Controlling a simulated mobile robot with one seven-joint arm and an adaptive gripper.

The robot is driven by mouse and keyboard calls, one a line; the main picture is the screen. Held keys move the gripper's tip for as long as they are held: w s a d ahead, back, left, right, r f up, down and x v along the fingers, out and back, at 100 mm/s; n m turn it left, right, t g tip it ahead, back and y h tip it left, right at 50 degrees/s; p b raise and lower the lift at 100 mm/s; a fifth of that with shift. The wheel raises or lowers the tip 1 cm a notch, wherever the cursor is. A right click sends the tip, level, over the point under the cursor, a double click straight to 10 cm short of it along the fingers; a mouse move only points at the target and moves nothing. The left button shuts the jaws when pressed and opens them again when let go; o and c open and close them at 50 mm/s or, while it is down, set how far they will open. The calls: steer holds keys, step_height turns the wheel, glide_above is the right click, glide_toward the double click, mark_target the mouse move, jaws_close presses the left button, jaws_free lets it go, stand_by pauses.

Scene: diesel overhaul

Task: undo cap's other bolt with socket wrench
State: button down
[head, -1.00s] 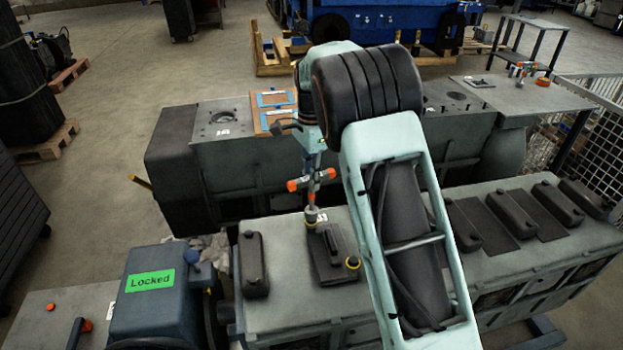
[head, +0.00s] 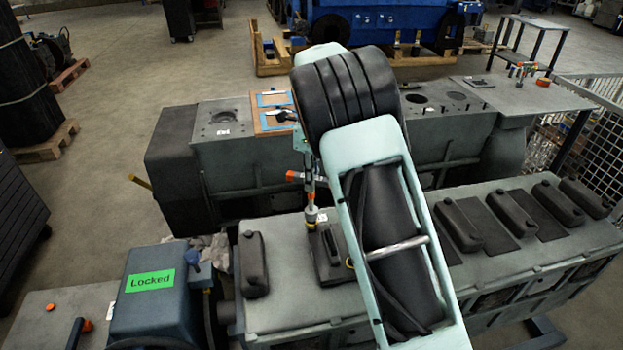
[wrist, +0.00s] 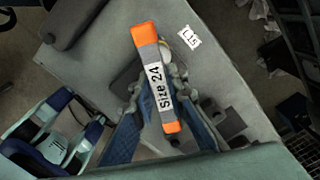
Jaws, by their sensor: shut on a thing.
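My gripper (wrist: 158,92) is shut on the socket wrench, whose orange-ended grey handle (wrist: 150,60) reads "Size 24" in the wrist view. In the head view the wrench (head: 311,194) stands upright. Its socket end is down at the yellow-ringed bolt at the far left corner of the dark cap (head: 328,262); whether it is fully seated cannot be told. The cap lies on the grey engine block. A sliver of a second yellow ring (head: 349,263) shows at the cap's near right, mostly behind my arm. My arm hides much of the gripper in the head view.
Other dark covers (head: 254,265) stand along the engine block (head: 290,312). A blue unit with a green "Locked" sign (head: 150,280) is at the left. A second grey block (head: 235,165) lies behind, and a side table (head: 530,97) stands at the back right.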

steer(key=shift+m, duration=0.3)
steer(key=shift+f, duration=0.1)
steer(key=shift+f+b, duration=0.4)
steer(key=shift+f, duration=0.25)
steer(key=n, duration=0.3)
steer(key=shift+p, duration=0.4)
steer(key=c, duration=2.6)
jaws_free()
jaws_close()
